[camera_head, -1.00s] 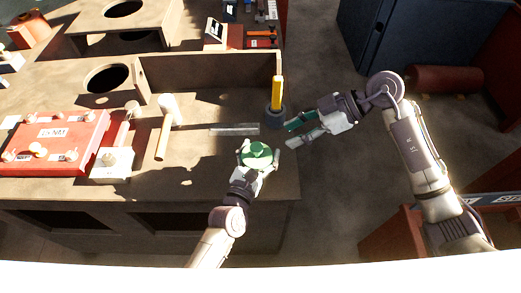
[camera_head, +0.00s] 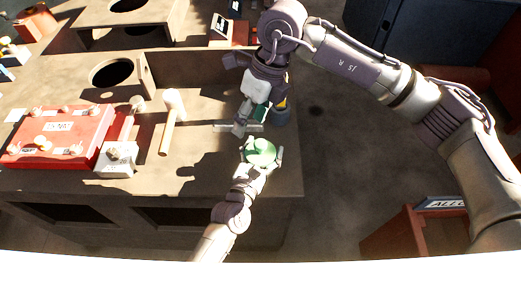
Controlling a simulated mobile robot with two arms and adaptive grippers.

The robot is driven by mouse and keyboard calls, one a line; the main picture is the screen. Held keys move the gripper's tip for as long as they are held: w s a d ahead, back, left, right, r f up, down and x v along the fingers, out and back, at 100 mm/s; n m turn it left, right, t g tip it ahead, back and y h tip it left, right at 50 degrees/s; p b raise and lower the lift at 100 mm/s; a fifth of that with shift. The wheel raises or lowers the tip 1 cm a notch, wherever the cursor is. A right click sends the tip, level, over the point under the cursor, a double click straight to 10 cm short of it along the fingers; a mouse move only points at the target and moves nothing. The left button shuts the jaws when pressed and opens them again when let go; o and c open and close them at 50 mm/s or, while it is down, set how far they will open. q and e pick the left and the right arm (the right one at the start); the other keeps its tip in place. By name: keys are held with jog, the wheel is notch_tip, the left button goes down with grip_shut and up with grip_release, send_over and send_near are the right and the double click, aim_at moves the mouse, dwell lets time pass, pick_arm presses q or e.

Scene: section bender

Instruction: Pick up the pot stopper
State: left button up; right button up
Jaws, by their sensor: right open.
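A green round piece with a raised middle (camera_head: 261,150), the likeliest pot stopper, is near the table's front right corner. My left gripper (camera_head: 262,160) comes from below with a finger on either side of it; I cannot tell whether they grip it. My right gripper (camera_head: 252,122) is open, pointing down over the table just behind the green piece. It partly covers a flat metal strip (camera_head: 224,126) and a yellow upright piece (camera_head: 282,103) in a dark round base (camera_head: 281,118).
A mallet (camera_head: 169,120) lies left of the grippers. Beyond it are a white block (camera_head: 117,158) and a red box with knobs (camera_head: 55,138). A raised wooden wall (camera_head: 190,68) stands behind. Floor is open right of the table (camera_head: 225,185).

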aim_at(261, 143)
jog(key=f+n+h, duration=0.1)
jog(key=f+n, duration=0.1)
jog(key=f, duration=0.1)
jog(key=w+d+f+n+t+h, duration=0.1)
jog(key=f+n, duration=0.2)
jog(key=f, duration=0.1)
jog(key=d+f+n+h, duration=0.1)
jog(key=f+n, duration=0.1)
jog(key=f, duration=0.2)
jog(key=shift+w+f+n, duration=0.1)
jog(key=shift+w+n, duration=0.05)
jog(key=shift+n, duration=0.15)
grip_shut()
dwell(0.4)
